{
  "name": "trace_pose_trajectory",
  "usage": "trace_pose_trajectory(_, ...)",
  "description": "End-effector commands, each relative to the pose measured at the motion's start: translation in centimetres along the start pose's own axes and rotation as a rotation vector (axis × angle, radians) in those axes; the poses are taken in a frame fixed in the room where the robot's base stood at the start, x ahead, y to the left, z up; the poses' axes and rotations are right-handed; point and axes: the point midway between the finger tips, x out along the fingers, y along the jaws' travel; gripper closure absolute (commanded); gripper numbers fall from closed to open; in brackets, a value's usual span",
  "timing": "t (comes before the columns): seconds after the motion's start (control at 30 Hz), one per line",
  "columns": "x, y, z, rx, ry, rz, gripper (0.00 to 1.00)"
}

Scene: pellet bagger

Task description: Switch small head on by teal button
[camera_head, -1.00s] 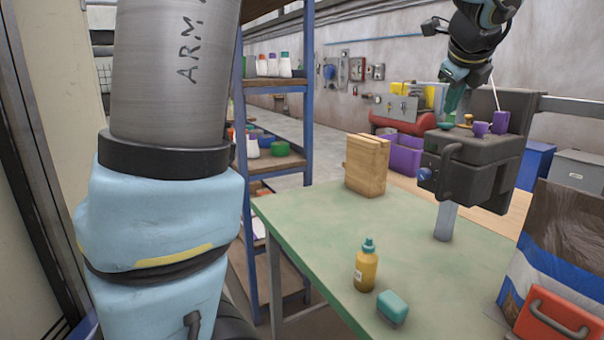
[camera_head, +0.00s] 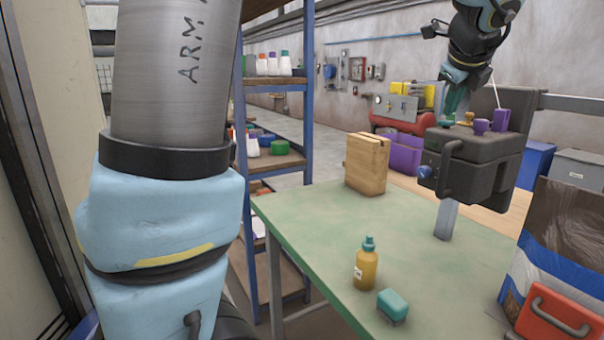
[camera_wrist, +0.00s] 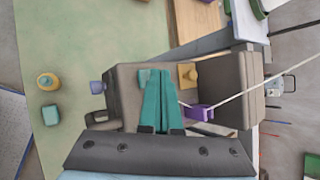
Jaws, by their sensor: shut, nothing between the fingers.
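The small head is a dark grey box (camera_head: 470,165) on a metal post above the green table. My gripper (camera_head: 452,112) has teal fingers pointing down, closed together, with the tips at or just above the teal button. I cannot tell whether they touch it.
A yellow bottle (camera_head: 366,266) and a teal block (camera_head: 392,306) stand on the green table (camera_head: 320,230). A wooden block (camera_head: 367,164) is at its back edge. A bag (camera_head: 560,245) and a red handled item (camera_head: 553,320) are at the right. The table's middle is clear.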

Motion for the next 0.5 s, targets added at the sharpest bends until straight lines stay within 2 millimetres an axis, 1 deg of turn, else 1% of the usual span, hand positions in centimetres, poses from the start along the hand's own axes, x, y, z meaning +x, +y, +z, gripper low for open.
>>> trace_pose_trajectory(0.5,0.36,0.26,-0.26,0.0,0.0,0.0,1.0)
